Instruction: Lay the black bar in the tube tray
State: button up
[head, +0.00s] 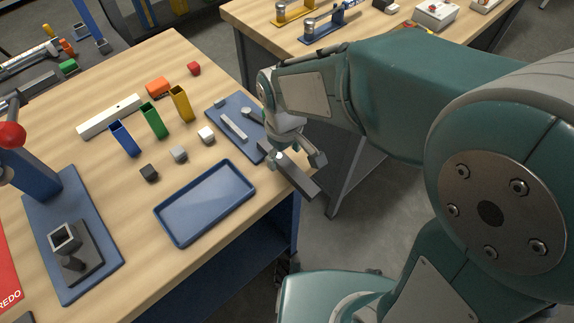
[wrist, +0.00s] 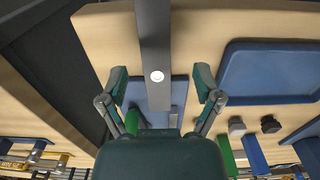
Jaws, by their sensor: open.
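The black bar (head: 296,176) is at the table's right edge in the head view, its near end reaching out past the edge. It bears a small white round spot. In the wrist view the bar (wrist: 155,35) runs down from the top to between my fingers. My gripper (wrist: 161,84) is open, with one finger on each side of the bar and visible gaps to both. In the head view my gripper (head: 288,155) is over the bar, hiding part of it. The shallow blue tray (head: 205,202), which I take as the tube tray, lies empty to the left; it also shows in the wrist view (wrist: 270,98).
A blue plate (head: 219,103) with grey parts lies beneath my gripper. Blue (head: 124,138), green (head: 153,120) and yellow (head: 181,103) tubes stand to the left, near several small blocks. A blue-based fixture (head: 95,215) is at far left. Bare wood separates tray and plate.

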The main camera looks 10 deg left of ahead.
aim_at(287, 164)
jog(key=f, duration=0.4)
jog(key=shift+d, duration=0.25)
grip_shut()
